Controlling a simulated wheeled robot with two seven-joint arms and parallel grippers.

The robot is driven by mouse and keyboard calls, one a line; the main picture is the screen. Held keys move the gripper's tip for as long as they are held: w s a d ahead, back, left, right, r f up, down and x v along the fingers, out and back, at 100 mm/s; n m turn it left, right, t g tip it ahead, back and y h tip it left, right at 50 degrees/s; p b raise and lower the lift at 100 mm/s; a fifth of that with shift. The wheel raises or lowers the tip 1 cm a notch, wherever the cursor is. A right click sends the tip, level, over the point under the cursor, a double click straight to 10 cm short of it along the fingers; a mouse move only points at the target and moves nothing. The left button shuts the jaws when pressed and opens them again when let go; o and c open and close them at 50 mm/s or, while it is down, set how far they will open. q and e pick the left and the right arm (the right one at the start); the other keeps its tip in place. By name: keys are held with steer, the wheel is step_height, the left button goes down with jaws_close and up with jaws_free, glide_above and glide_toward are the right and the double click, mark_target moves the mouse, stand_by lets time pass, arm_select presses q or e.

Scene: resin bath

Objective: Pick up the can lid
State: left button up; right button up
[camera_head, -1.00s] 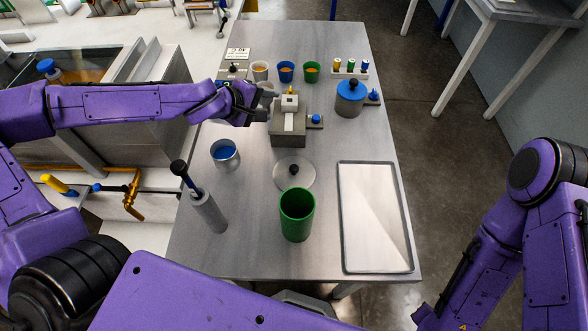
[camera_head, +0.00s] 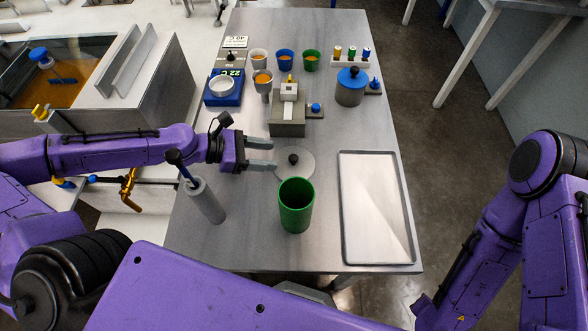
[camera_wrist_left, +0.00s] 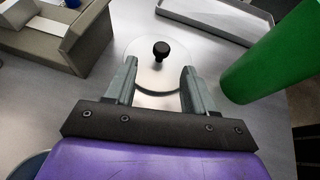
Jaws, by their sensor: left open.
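The can lid (camera_head: 302,171) is a flat, pale grey disc with a black knob on top. It lies on the table behind the green cup (camera_head: 296,207), and it also shows ahead of the jaws in the left wrist view (camera_wrist_left: 150,77). My left gripper (camera_head: 274,155) is open and empty at the lid's left side, its fingers pointing toward the knob. In the left wrist view the knob stands beyond and between the fingertips (camera_wrist_left: 159,66), apart from both. The right gripper is out of view.
A grey tray (camera_head: 344,210) lies to the right. A grey cylinder with a dark-topped handle (camera_head: 205,200) stands near my left forearm. Behind are a grey block device (camera_head: 288,128), a blue-lidded pot (camera_head: 350,94) and several small cups.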

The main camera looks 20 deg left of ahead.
mark_target(291, 158)
arm_select(q)
steer(key=shift+w+d+f, duration=0.25)
steer(key=shift+d+f, duration=0.2)
steer(key=b+x, duration=0.2)
steer(key=x, duration=0.1)
steer(key=b+x, duration=0.1)
steer(key=shift+d+r, duration=0.15)
steer(key=shift+d, duration=0.3)
steer(key=shift+w+d, duration=0.25)
steer(key=shift+r, duration=0.1)
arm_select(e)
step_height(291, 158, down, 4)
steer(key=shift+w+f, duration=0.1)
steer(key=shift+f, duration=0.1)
arm_select(q)
steer(key=shift+a, duration=0.1)
steer(key=c, duration=0.9)
jaws_close()
